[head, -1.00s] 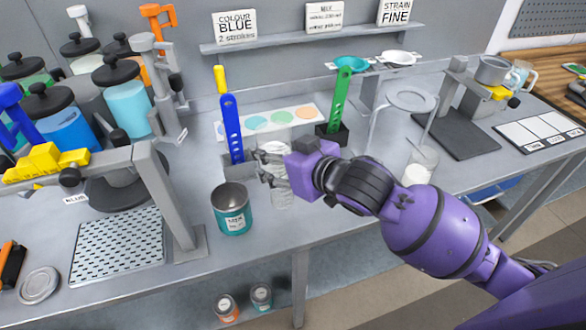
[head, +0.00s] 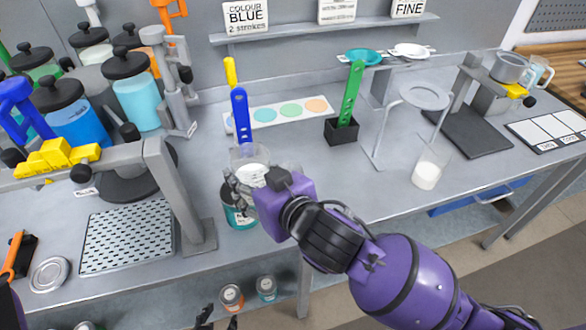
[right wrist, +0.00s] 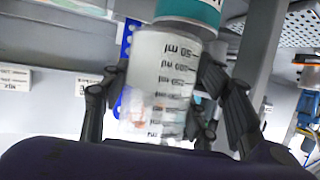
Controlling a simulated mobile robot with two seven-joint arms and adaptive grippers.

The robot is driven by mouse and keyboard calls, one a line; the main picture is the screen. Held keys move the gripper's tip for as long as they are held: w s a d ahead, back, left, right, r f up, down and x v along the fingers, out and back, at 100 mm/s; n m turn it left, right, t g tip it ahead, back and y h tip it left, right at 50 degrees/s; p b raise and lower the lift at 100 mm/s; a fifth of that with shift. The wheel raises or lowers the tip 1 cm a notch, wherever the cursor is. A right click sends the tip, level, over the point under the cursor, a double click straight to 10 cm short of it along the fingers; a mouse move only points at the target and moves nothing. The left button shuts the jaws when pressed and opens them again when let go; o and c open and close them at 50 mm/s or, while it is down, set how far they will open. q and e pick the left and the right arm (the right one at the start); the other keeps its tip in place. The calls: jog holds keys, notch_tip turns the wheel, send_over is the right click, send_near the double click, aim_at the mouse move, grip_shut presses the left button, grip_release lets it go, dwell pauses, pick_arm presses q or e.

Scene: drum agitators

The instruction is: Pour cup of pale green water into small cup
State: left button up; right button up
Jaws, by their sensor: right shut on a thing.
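A clear graduated cup (head: 249,160) with whitish, pale contents is in my right gripper (head: 246,188). Its markings show in the right wrist view (right wrist: 163,85), where the fingers close around its sides. I cannot tell a green tint in it. A teal can (head: 238,217) with a label stands on the table just below the cup, partly hidden by the gripper; it shows at the cup's end in the wrist view (right wrist: 190,12). Another clear cup (head: 429,168) with white contents stands further right. My left gripper (head: 217,317) is at the bottom edge, fingers apart and empty.
A green tool (head: 350,95) stands in a black holder, and a blue one (head: 241,115) stands behind the held cup. A grey stand (head: 185,205) with a perforated tray (head: 128,238) is to the left.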

aim_at(268, 165)
jog(key=shift+w+r, duration=0.1)
jog(key=shift+r, duration=0.05)
jog(key=shift+w+d+r+m+g+y, duration=0.5)
jog(key=shift+w+d+m+g+y, duration=0.15)
jog(key=shift+m, duration=0.55)
jog(key=shift+w+d+f+m+g+y, duration=0.55)
jog(key=shift+m+g, duration=0.2)
jog(key=shift+m, duration=0.35)
jog(key=shift+r, duration=0.2)
jog(key=shift+f, duration=0.1)
jog(key=shift+w+m+y, duration=0.15)
jog(key=shift+m+y, duration=0.15)
jog(key=shift+m, duration=0.1)
jog(key=shift+d+r, duration=0.1)
jog(key=shift+r, duration=0.15)
jog(key=shift+f, duration=0.1)
jog(key=shift+g, duration=0.3)
